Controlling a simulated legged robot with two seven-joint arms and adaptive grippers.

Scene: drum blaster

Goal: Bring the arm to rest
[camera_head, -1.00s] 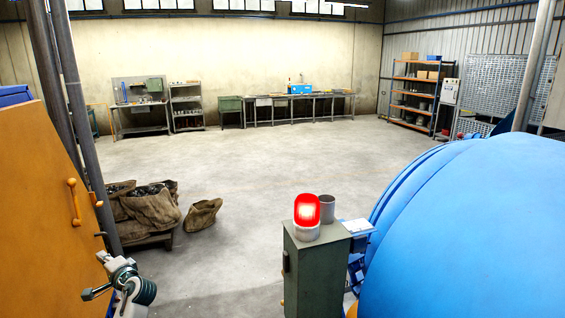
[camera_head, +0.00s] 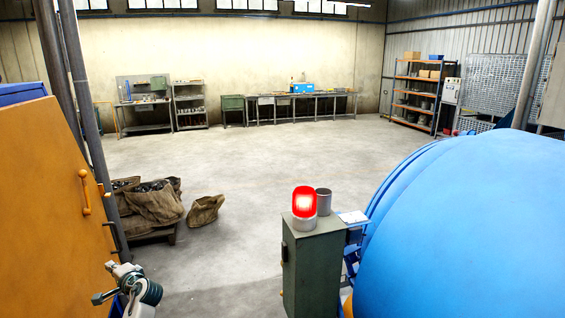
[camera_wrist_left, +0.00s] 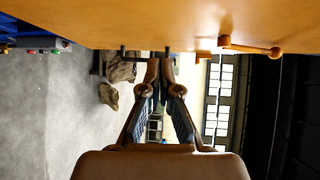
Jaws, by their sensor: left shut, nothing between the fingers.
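My left gripper (camera_head: 122,276) is low at the left in the head view, beside the orange panel (camera_head: 45,200) and apart from it as far as I can tell. In the left wrist view my left gripper (camera_wrist_left: 159,70) has its fingertips close together, with nothing held between them. The orange panel also fills the top of that view (camera_wrist_left: 120,25), with its handle (camera_wrist_left: 250,47) to the right of the fingers. My right gripper is not in view.
A green cabinet (camera_head: 312,270) with a lit red lamp (camera_head: 304,202) stands at the front centre, beside a large blue drum (camera_head: 470,230). Sacks (camera_head: 150,203) lie on a low stand behind my left gripper. The floor beyond is open. Workbenches (camera_head: 300,96) line the back wall.

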